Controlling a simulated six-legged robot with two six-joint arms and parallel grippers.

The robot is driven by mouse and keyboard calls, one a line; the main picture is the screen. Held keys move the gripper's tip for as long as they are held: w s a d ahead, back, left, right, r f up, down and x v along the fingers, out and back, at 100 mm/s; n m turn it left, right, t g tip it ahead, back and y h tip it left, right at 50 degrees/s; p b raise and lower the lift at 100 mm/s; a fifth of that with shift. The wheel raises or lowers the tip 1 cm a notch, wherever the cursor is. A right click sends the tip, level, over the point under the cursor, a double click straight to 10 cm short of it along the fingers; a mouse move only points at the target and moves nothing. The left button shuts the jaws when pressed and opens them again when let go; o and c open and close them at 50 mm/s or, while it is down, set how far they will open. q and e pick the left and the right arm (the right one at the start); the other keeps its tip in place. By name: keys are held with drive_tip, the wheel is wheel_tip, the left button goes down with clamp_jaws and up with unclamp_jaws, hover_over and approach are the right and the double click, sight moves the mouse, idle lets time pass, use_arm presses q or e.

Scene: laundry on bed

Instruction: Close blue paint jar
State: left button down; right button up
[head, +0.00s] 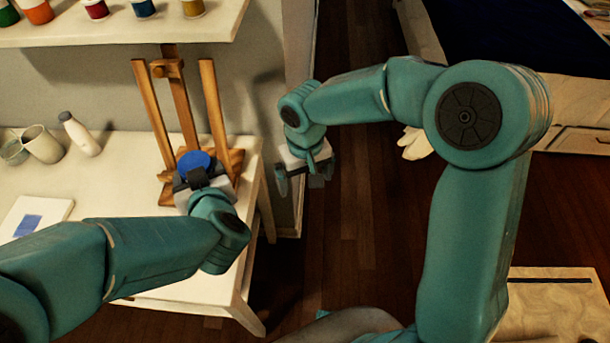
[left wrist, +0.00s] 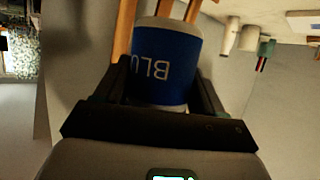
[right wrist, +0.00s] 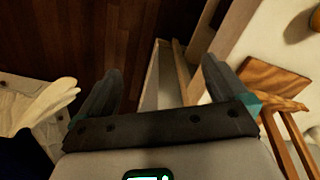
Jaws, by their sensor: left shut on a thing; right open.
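The blue paint jar (head: 195,160) shows a round blue top in the head view, in front of the wooden easel. I cannot tell whether that disc is a lid or open paint. In the left wrist view the jar (left wrist: 165,60) has a blue label with upside-down "BLU" letters and a pale end. My left gripper (head: 197,180) is shut around its sides; its fingers flank the jar in the left wrist view (left wrist: 163,88). My right gripper (head: 301,180) is open and empty, right of the desk and apart from the jar. Its spread fingers show in the right wrist view (right wrist: 160,85).
The easel (head: 207,100) stands on the white desk (head: 115,160). A white bottle (head: 79,134), cups (head: 42,144) and a sheet with a blue square (head: 35,212) are on the left. Paint jars line the shelf (head: 120,28) above. Dark floor lies right of the desk.

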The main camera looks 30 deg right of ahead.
drive_tip(key=shift+w, duration=0.1)
drive_tip(key=w+a+f+n+t+y, duration=0.1)
drive_tip(key=a+f+n+t+y, duration=0.2)
drive_tip(key=a+f, duration=0.45)
drive_tip(key=s+f+m+g+y, duration=0.1)
drive_tip(key=s+f+m, duration=0.3)
drive_tip(key=s+f, duration=1.1)
drive_tip(key=s+g, duration=0.1)
drive_tip(key=s, duration=0.2)
drive_tip(key=shift+a+f+g, duration=0.25)
drive_tip(key=shift+a+g, duration=0.05)
drive_tip(key=shift+w, duration=0.1)
